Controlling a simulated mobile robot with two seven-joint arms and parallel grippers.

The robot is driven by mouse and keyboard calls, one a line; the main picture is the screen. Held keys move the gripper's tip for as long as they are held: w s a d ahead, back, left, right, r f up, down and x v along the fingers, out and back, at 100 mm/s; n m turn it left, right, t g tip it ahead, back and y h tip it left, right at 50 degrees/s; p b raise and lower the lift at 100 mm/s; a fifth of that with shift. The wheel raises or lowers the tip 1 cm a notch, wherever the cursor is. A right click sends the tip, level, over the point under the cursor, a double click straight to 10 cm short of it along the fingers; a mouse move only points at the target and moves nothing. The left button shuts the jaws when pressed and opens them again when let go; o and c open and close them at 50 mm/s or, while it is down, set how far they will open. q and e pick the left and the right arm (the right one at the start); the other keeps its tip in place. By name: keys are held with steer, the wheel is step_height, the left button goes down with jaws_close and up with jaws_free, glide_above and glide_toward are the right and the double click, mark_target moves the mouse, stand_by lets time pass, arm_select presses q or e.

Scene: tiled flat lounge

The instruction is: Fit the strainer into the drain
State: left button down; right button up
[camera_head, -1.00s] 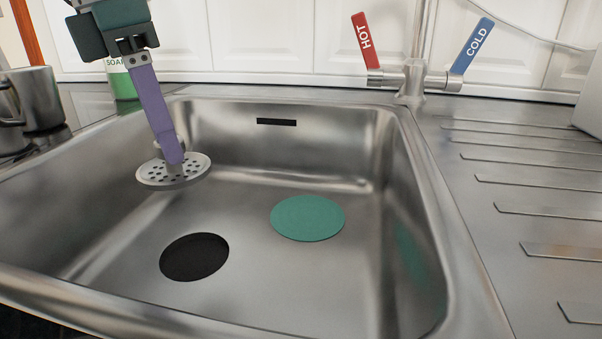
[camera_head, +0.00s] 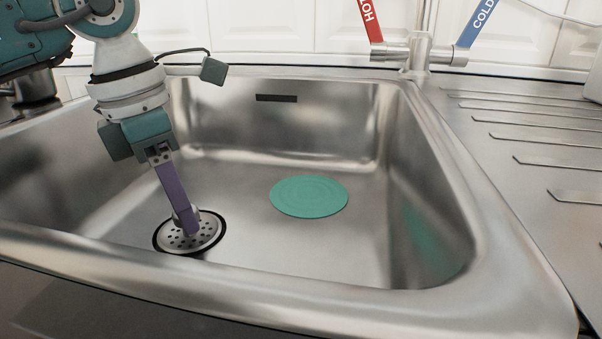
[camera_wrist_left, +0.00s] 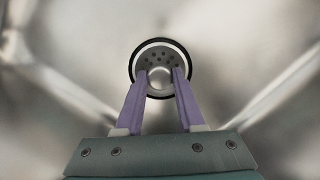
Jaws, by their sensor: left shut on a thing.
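The strainer (camera_head: 206,236) is a round metal disc with small holes and a central knob. It lies over the dark drain hole (camera_head: 157,241) in the sink floor, with a dark ring showing around it. In the left wrist view the strainer (camera_wrist_left: 160,51) appears roughly centred within the black drain edge (camera_wrist_left: 133,62). My left gripper (camera_head: 188,228) reaches down with purple fingers shut on the strainer's knob. I cannot tell whether the strainer is fully seated or slightly above the hole. My right gripper is not in view.
A green disc (camera_head: 308,197) lies flat on the sink floor to the right. Steel sink walls surround the work, with the front rim (camera_head: 300,296) close by. The tap (camera_head: 415,55) stands behind, with red and blue levers. A ridged drainboard (camera_head: 535,130) is at right.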

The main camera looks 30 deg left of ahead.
mark_target(173, 236)
arm_select(q)
steer(key=shift+f, duration=0.1)
steer(key=c, duration=0.5)
jaws_free()
steer(key=shift+r, duration=0.4)
steer(key=r+p, duration=0.1)
steer(key=r, duration=0.2)
steer(key=s+r+p, duration=0.1)
steer(key=r, duration=0.3)
steer(key=r+p, duration=0.1)
steer(key=r, duration=0.3)
steer(key=shift+s+a+r+p, duration=0.2)
steer(key=shift+s+a+p, duration=0.1)
steer(key=shift+a, duration=0.1)
